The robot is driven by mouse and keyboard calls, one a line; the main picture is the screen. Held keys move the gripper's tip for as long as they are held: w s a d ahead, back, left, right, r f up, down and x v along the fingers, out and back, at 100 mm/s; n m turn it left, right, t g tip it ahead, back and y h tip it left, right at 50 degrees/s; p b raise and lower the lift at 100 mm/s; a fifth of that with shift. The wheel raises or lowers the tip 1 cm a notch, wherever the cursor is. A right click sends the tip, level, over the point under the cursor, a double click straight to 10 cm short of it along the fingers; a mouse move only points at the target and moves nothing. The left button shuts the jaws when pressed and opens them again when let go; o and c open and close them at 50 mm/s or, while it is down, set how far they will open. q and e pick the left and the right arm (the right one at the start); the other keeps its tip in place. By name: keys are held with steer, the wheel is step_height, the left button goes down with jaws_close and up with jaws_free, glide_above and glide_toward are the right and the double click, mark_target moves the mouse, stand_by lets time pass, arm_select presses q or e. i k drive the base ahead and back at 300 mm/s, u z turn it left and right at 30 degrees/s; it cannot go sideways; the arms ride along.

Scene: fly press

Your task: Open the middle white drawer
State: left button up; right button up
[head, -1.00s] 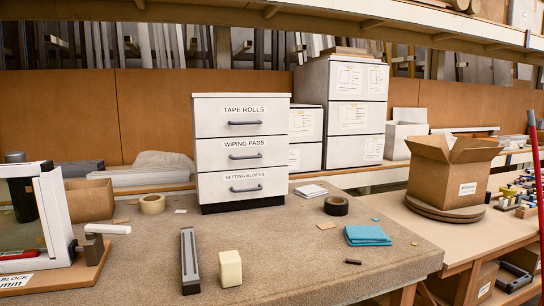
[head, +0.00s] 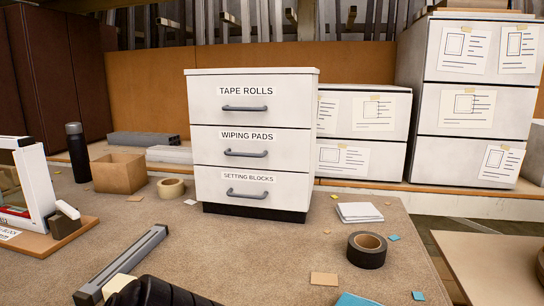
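A white three-drawer cabinet (head: 312,100) stands on the bench, left of the picture's centre. Its middle white drawer (head: 212,150), labelled WIPING PADS, is shut, with its front flush with the others. A grey bar handle (head: 246,153) runs across that drawer front. The TAPE ROLLS drawer (head: 205,98) above and the SETTING BLOCKS drawer (head: 210,187) below are also shut. A dark rounded piece, apparently part of my arm, shows at the bottom edge, well in front of the cabinet. No gripper fingers are visible.
A grey metal bar (head: 130,262) and a partly hidden cream block (head: 117,286) lie at the front left. A black tape roll (head: 367,250) and white pads (head: 359,212) lie right of the cabinet. The bench directly before the cabinet is largely clear.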

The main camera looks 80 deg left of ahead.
mark_target(270, 148)
steer(key=u, duration=1.8)
